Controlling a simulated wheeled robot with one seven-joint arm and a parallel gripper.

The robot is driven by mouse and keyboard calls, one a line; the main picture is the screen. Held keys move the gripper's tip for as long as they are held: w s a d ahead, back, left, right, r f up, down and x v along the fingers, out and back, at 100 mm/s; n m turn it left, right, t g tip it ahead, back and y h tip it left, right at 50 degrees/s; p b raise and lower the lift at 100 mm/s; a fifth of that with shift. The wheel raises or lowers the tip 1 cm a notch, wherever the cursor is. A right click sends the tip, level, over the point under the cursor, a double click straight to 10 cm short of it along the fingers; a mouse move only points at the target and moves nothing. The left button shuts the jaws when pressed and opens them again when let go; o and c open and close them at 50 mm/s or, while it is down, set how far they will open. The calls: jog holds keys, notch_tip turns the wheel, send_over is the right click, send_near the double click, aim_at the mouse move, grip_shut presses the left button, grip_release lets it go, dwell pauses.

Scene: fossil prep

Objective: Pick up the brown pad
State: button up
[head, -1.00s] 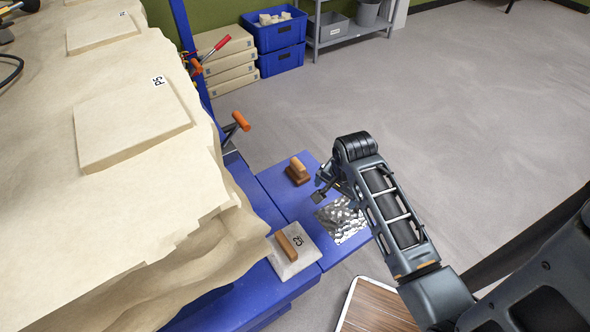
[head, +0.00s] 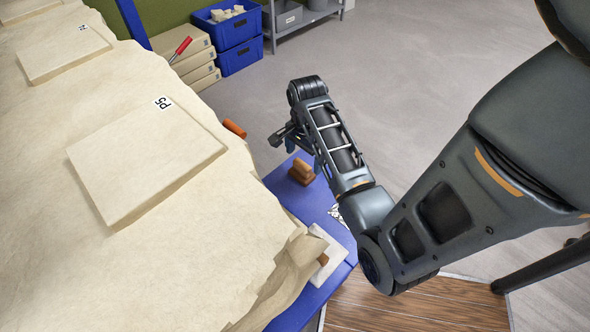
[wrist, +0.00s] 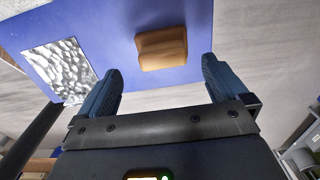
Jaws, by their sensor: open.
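My gripper (head: 284,139) is open and empty, above and beyond the pad in the head view. Its two blue-grey fingers show in the wrist view (wrist: 162,76), apart from the pad.
A crinkled foil sheet (wrist: 64,68) lies beside the pad. A pale block (head: 334,246) with a brown piece on it sits nearer, partly hidden by the large plaster-covered slab (head: 150,160). An orange handle (head: 235,128) sticks out by the slab's edge.

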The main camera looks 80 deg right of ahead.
aim_at(302, 164)
jog(key=f, duration=0.6)
jog(key=shift+w+f, duration=0.2)
jog(key=shift+w, duration=0.05)
jog(key=shift+c, duration=0.5)
jog(key=c, duration=0.9)
